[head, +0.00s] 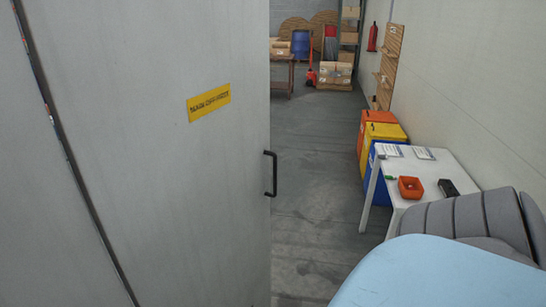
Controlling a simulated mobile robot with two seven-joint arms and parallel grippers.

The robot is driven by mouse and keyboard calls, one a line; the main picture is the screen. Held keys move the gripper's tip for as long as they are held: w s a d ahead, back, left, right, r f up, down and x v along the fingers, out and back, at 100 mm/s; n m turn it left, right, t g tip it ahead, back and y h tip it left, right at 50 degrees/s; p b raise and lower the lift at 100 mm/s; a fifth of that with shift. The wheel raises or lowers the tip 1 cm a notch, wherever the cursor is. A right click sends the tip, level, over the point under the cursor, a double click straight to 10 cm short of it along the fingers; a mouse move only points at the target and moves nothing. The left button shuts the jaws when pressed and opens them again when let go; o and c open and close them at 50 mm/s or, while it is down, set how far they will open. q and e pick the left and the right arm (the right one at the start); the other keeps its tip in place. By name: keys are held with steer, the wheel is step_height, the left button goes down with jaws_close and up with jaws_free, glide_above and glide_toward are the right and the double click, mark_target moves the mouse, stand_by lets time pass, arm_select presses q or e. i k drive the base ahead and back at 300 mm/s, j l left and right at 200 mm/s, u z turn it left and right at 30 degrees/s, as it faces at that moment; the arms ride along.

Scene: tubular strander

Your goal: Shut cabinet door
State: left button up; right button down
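A large grey cabinet door (190,180) fills the left half of the head view. It carries a yellow label (209,102) and a black bar handle (271,174) near its right edge. A narrow dark slit (62,145) runs down the left of this door, with small coloured bits showing in it. Left of the slit is another plain grey panel (35,200). How far the door stands open cannot be told from this view. Neither of my grippers is in view.
Clear grey floor (315,180) lies right of the door. A white table (435,170) with a red tray (410,187), coloured bins (380,131), a grey chair (470,217) and a light blue rounded surface (440,275) stand on the right. Shelving and boxes (335,73) are far back.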

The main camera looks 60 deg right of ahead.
mark_target(159, 110)
steer(key=l, duration=0.95)
steer(key=k+l, duration=0.1)
steer(key=l, duration=0.85)
